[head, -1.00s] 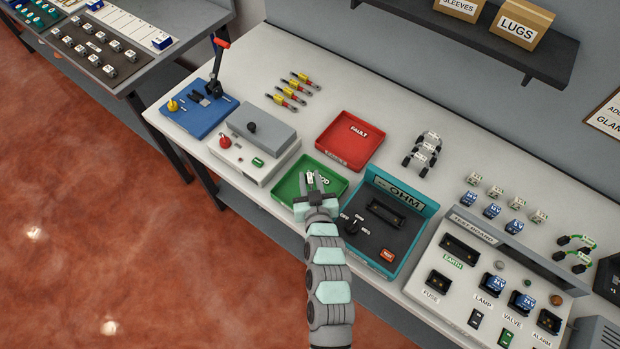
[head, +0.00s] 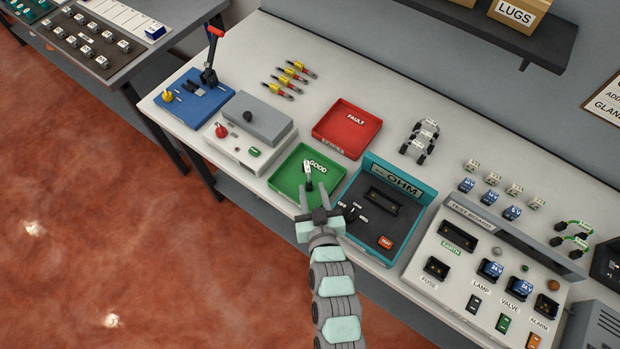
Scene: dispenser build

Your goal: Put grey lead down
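A grey lead (head: 308,173) with a white tag and dark end lies in the green tray (head: 281,182) marked GOOD, below the lettering. My gripper (head: 314,193) is over the front right edge of this tray. Its two fingers are spread apart with nothing between them. The lead lies just beyond the fingertips and appears apart from them. More grey leads (head: 421,137) with white tags lie together at the back of the bench.
The red FAULT tray (head: 347,128) is behind the green tray. The teal OHM meter (head: 387,210) stands close on the right, and a grey box with a red knob (head: 236,135) on the left. The test board (head: 490,265) is further right.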

